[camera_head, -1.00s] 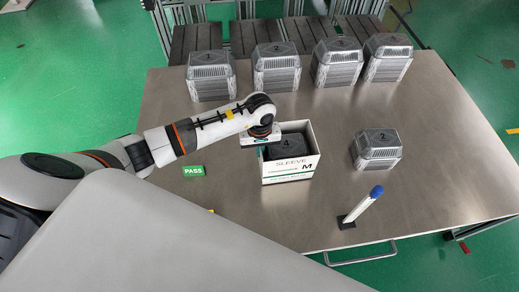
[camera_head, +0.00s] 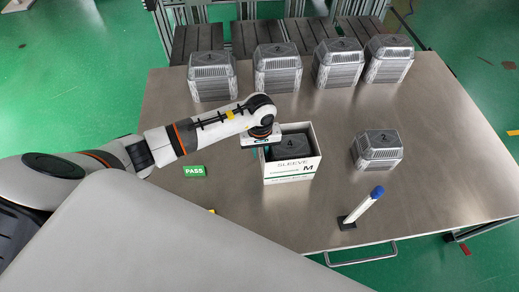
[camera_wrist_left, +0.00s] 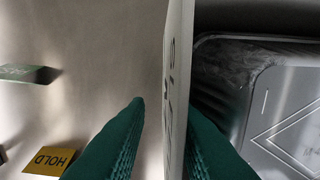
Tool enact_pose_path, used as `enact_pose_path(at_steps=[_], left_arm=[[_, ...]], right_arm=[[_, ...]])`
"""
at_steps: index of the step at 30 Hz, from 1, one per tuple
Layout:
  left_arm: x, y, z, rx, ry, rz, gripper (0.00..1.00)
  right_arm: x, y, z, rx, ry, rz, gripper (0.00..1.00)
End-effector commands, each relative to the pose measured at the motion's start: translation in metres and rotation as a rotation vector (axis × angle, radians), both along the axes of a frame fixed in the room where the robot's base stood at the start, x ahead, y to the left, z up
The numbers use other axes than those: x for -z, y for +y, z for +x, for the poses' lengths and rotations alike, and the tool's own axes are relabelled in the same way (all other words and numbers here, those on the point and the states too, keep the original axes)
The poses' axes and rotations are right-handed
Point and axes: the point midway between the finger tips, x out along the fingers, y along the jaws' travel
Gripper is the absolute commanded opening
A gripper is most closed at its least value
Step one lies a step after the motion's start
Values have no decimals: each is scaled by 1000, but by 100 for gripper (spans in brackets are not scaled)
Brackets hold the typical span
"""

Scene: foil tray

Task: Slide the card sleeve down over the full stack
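The white card sleeve (camera_head: 291,171), marked SLEEVE and M, stands upright around the stack (camera_head: 290,144) of dark trays marked 4. The stack's top shows inside the sleeve's rim; its lower part is hidden. My left gripper (camera_head: 257,150) is at the sleeve's left wall. In the left wrist view, its green fingers (camera_wrist_left: 168,120) are on either side of that wall (camera_wrist_left: 178,80), with a gap between the left finger and the card, so it looks open. The stack's grey top tray (camera_wrist_left: 275,95) shows right of the wall. My right gripper is not in view.
Several tray stacks (camera_head: 277,70) stand along the table's back. A shorter stack (camera_head: 377,150) marked 2 is to the right. A blue-tipped marker (camera_head: 362,206) stands in front right. A green PASS tag (camera_head: 194,171) lies left; a yellow HOLD tag (camera_wrist_left: 49,161) shows in the wrist view.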

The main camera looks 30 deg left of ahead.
Motion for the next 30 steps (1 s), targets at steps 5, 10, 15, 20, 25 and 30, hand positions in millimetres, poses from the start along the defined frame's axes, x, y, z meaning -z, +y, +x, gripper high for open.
enact_pose_path(at_steps=[5, 10, 15, 20, 25, 30], left_arm=[[7, -2, -5, 3, 14, -1, 28], [-10, -2, -4, 4, 8, -1, 28], [-49, 0, -3, 3, -2, 1, 28], [-85, 0, -3, 2, -5, 1, 28], [-110, 0, -4, -1, -5, 1, 28], [-121, 0, -5, 0, -4, 1, 28]], right_arm=[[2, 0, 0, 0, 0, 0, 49], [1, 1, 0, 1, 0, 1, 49], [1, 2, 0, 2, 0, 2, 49], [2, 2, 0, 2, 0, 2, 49], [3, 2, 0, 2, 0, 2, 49], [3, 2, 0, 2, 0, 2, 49]])
